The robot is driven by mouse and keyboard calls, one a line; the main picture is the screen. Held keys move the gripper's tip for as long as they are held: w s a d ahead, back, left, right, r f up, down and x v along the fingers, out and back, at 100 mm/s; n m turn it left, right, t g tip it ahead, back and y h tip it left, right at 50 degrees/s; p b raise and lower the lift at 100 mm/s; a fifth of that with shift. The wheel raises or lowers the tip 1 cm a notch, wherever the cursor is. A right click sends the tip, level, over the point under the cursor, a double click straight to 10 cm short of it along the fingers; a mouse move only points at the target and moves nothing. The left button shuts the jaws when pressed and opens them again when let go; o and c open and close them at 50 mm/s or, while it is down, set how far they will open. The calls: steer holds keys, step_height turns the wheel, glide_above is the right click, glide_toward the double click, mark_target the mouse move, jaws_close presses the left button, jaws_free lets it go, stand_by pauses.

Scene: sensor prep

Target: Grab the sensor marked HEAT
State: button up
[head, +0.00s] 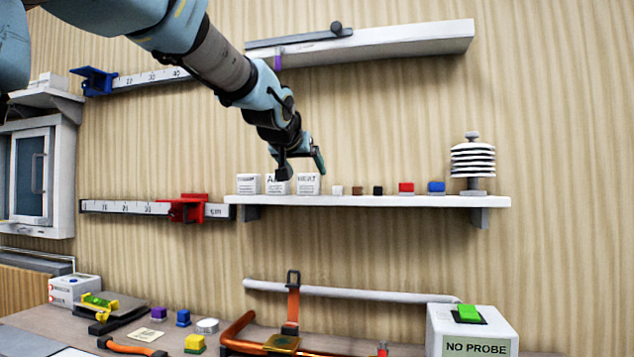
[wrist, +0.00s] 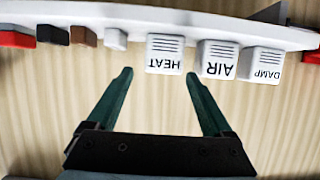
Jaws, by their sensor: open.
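The white HEAT sensor (head: 309,185) stands on the wall shelf, the rightmost of three white labelled blocks. It also shows in the wrist view (wrist: 165,55), upside down, its label facing the camera. My gripper (head: 303,170) is open and empty in front of the shelf near the HEAT block. In the wrist view my fingers (wrist: 158,75) are spread, and the HEAT block appears between and just beyond their tips. The DAMP sensor (wrist: 262,64) is beyond that.
The shelf (head: 370,201) also holds a small white cube (head: 337,190), brown, black, red and blue blocks, and a white louvred stack (head: 473,163). A ruler with a red slider (head: 187,208) is at the shelf's left. A white box labelled NO PROBE (head: 470,335) stands below.

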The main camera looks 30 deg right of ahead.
mark_target(307, 175)
steer(key=p+x, duration=0.1)
steer(key=x, duration=0.2)
steer(key=p+x, duration=0.1)
steer(key=x, duration=0.1)
steer(key=shift+w+f+p, duration=0.1)
steer(key=shift+w+p, duration=0.3)
steer(key=shift+w, duration=0.05)
steer(key=shift+w+d+f, duration=0.25)
steer(key=shift+w+d, duration=0.05)
steer(key=c, duration=1.2)
